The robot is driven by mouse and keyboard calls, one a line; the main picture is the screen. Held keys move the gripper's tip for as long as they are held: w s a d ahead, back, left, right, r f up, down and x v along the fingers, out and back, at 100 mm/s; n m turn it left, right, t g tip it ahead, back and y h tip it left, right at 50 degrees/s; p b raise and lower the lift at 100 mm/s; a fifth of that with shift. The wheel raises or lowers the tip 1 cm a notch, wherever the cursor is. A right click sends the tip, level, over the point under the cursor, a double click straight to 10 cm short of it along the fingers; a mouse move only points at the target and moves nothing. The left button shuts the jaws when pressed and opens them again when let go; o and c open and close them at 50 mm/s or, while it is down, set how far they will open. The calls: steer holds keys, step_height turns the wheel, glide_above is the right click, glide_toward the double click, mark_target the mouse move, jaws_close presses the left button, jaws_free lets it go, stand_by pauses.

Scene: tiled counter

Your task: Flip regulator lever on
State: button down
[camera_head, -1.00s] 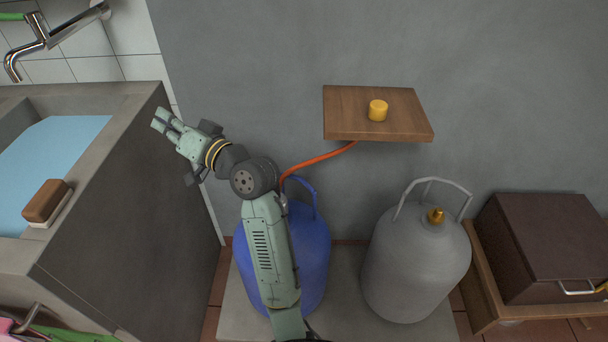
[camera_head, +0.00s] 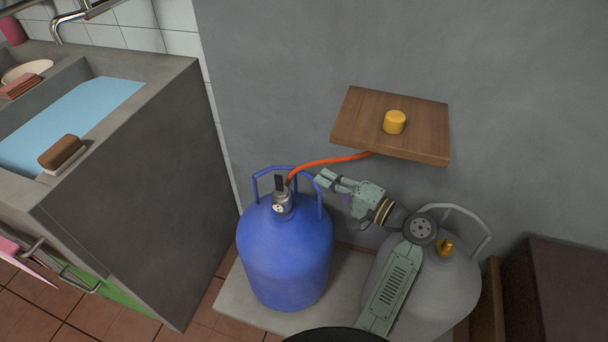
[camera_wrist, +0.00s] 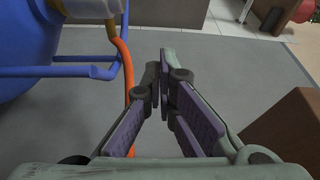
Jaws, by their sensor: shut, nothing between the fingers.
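The regulator (camera_head: 282,202) is a grey metal fitting on top of the blue gas cylinder (camera_head: 284,255). Its black lever (camera_head: 279,184) stands upright. An orange hose (camera_head: 330,161) runs from it toward the wooden shelf. My gripper (camera_head: 321,178) is to the right of the regulator, beside the cylinder's blue handle, and points left. It is shut and empty, apart from the lever. In the wrist view my gripper (camera_wrist: 162,62) shows with its fingertips together, the orange hose (camera_wrist: 126,75) left of it and part of the blue cylinder (camera_wrist: 28,45) at the left edge. The lever is not visible there.
A wooden shelf (camera_head: 352,127) with a yellow cap (camera_head: 395,122) is on the wall above my gripper. A grey cylinder (camera_head: 460,290) stands at the right, partly behind my arm. A sink counter (camera_head: 130,200) is at the left. The grey wall is close behind.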

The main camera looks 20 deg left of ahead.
mark_target(279, 183)
steer(key=shift+s+d+f, duration=0.15)
steer(key=shift+d+f, duration=0.05)
steer(key=shift+d, duration=0.25)
steer(key=a+p, duration=0.4)
steer(key=a, duration=0.5)
steer(key=shift+s+a, duration=0.2)
